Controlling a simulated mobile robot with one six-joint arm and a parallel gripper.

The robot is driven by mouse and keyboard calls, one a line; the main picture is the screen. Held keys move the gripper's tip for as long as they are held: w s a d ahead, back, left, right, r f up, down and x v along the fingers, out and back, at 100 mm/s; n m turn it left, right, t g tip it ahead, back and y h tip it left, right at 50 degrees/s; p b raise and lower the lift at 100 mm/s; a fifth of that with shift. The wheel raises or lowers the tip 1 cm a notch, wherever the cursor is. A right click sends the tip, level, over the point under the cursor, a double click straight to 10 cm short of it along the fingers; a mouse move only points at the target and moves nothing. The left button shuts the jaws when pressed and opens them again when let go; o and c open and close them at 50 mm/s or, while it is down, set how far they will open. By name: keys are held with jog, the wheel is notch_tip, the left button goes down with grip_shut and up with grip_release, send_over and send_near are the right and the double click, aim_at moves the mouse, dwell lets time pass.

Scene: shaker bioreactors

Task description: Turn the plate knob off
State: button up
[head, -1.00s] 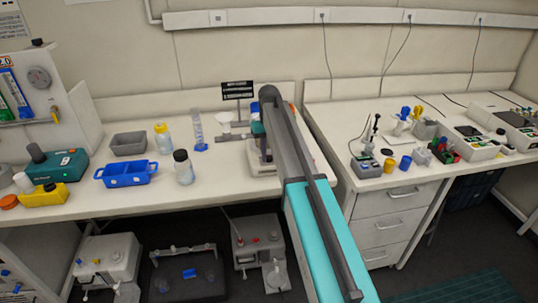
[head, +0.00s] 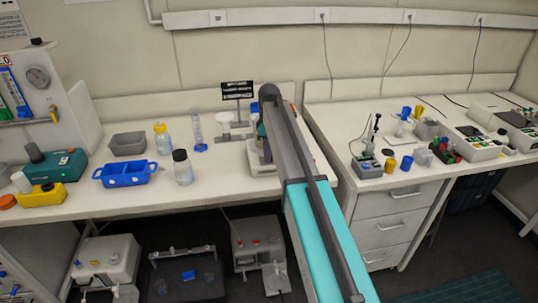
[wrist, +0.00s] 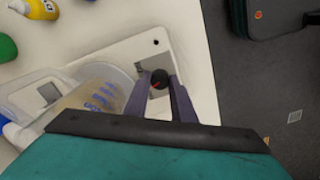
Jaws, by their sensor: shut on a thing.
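The plate knob (wrist: 159,79) is a small dark round knob with a red mark, on a grey panel of a white hot plate (wrist: 188,60) in the wrist view. My gripper (wrist: 160,82) has its two purple fingers on either side of the knob, shut on it. A clear beaker (wrist: 97,95) with yellowish content and blue marks stands on the plate, left of my fingers. In the head view the hot plate (head: 258,167) shows only in part, and my arm hides the knob.
In the head view, a glass bottle (head: 182,170), a blue tray (head: 125,173) and a measuring cylinder (head: 198,135) stand left of the hot plate. The bench's front edge is close to the plate.

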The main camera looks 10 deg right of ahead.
jog(key=n, duration=0.5)
jog(key=shift+a+n, duration=0.1)
jog(key=shift+n, duration=0.2)
dwell(0.4)
jog(key=o, duration=1.1)
jog(key=shift+c, duration=0.2)
jog(key=shift+r, duration=0.15)
jog(key=shift+r+b, duration=0.4)
notch_tip(320, 180, up, 13)
jog(key=b, duration=0.3)
jog(key=shift+f, duration=0.15)
